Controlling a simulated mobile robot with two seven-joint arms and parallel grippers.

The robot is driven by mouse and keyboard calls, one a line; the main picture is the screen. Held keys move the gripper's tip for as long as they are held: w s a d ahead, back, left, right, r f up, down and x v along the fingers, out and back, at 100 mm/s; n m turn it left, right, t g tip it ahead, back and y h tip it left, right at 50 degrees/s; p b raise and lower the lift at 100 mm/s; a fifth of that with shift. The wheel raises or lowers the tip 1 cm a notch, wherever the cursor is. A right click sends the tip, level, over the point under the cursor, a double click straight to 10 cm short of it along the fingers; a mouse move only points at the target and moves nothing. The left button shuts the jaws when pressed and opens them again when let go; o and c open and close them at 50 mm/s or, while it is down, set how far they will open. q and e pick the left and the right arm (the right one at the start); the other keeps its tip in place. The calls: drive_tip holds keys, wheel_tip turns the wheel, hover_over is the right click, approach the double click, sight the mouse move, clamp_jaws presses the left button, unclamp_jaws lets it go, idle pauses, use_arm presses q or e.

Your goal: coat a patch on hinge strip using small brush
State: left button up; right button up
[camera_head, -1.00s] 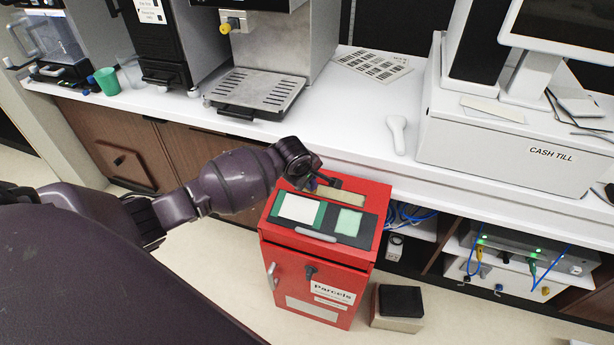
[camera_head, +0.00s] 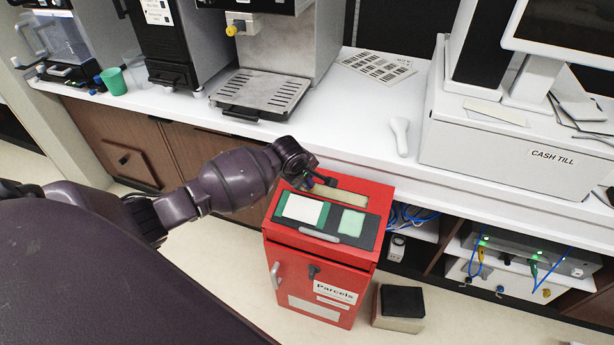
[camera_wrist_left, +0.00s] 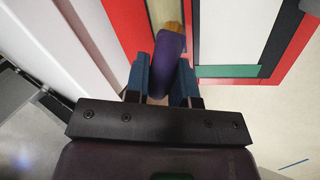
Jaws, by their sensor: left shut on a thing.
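The small brush (camera_wrist_left: 171,52) has a purple handle and tan bristles. My left gripper (camera_wrist_left: 162,82) is shut on its handle in the left wrist view. In the head view my left gripper (camera_head: 312,183) is over the back left of the red parcels box top, and the brush is mostly hidden there. The hinge strip seems to be the tan strip (camera_head: 347,198) along the back of that top. It also shows in the left wrist view (camera_wrist_left: 164,9), with the bristles over or at it; I cannot tell whether they touch. My right gripper is not in view.
The red parcels box (camera_head: 315,258) stands before the white counter (camera_head: 355,130). Its top carries a white panel (camera_head: 302,208) and a pale green panel (camera_head: 352,222). A dark-topped block (camera_head: 401,302) stands on the floor to its right. Cables hang under the counter.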

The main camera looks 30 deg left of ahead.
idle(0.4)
use_arm(q)
drive_tip(key=shift+p, duration=0.4)
idle(0.4)
idle(0.5)
drive_tip(key=shift+a, duration=0.1)
drive_tip(key=shift+s+a+p, duration=0.25)
drive_tip(key=shift+a+p, duration=0.15)
drive_tip(key=shift+a, duration=0.45)
